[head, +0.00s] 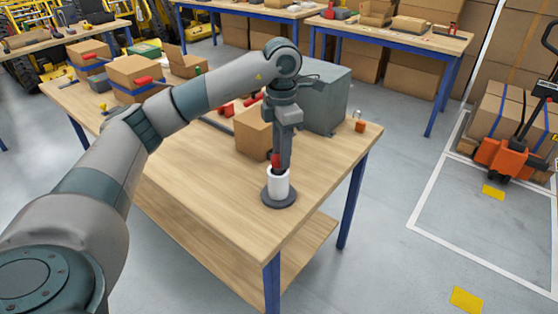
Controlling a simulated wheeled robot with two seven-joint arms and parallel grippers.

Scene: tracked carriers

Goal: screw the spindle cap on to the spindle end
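My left gripper (277,168) points straight down over the wooden table, its tips at the open top of a white cylinder (278,185). The cylinder stands upright on a dark round base (279,200) near the table's front corner. It looks like the spindle end, but I cannot be sure. A small red piece (276,160) shows at the fingertips. I cannot tell whether it is the spindle cap or whether the fingers are shut on it. The fingertips are partly hidden by the cylinder's rim. My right gripper is not in view.
Behind the gripper on the table (215,185) are a cardboard box (252,133) and a large grey box (325,97). A small orange item (361,127) sits at the right corner. More boxes (133,72) lie at the far left. The table's front left is clear.

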